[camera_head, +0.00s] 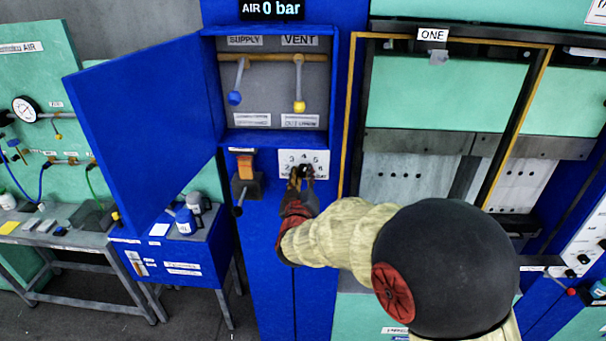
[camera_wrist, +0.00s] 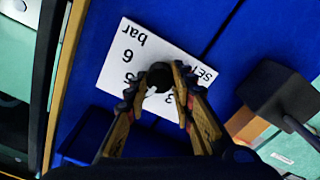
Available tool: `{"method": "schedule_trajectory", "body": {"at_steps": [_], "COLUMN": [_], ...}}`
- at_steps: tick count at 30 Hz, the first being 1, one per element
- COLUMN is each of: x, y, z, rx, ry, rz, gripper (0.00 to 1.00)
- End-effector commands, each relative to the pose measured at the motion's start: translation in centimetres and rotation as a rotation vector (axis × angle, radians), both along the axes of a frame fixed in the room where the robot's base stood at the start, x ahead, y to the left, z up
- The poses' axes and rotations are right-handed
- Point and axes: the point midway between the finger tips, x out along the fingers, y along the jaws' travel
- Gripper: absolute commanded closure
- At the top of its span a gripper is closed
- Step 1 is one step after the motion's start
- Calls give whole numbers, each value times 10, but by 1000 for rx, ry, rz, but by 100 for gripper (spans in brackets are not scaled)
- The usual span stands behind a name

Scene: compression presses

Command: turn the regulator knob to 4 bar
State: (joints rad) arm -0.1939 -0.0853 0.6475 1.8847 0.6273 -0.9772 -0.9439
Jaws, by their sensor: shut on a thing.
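The regulator knob (camera_wrist: 159,76) is a small black knob on a white scale plate (camera_head: 290,157), which carries numbers and the word bar. In the head view the 3, 4 and 5 show along the plate's top, with the 4 above the knob. My gripper (camera_head: 303,172) is at the plate; in the wrist view its fingers (camera_wrist: 160,92) are shut on the knob, one on each side. The fingers hide part of the knob and some numbers, so I cannot tell where its pointer stands. The display (camera_head: 272,10) above reads AIR 0 bar.
An open blue cabinet (camera_head: 222,90) above the plate holds a blue-tipped supply lever (camera_head: 235,97) and a yellow-tipped vent lever (camera_head: 299,105). Its blue door (camera_head: 145,130) swings out left. An orange switch and black lever (camera_head: 240,208) sit just left of the plate.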

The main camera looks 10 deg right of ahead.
Motion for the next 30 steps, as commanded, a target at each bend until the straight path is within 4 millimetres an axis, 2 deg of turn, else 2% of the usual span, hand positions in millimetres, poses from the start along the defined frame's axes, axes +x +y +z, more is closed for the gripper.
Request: {"method": "schedule_trajectory", "body": {"at_steps": [12, 29, 30], "x": [0, 0, 0], "y": [1, 1, 1], "z": [0, 0, 0], "rx": [-187, -216, -216], "ry": [61, 70, 70], "rz": [1, 1, 1], "gripper": [100, 100, 74]}}
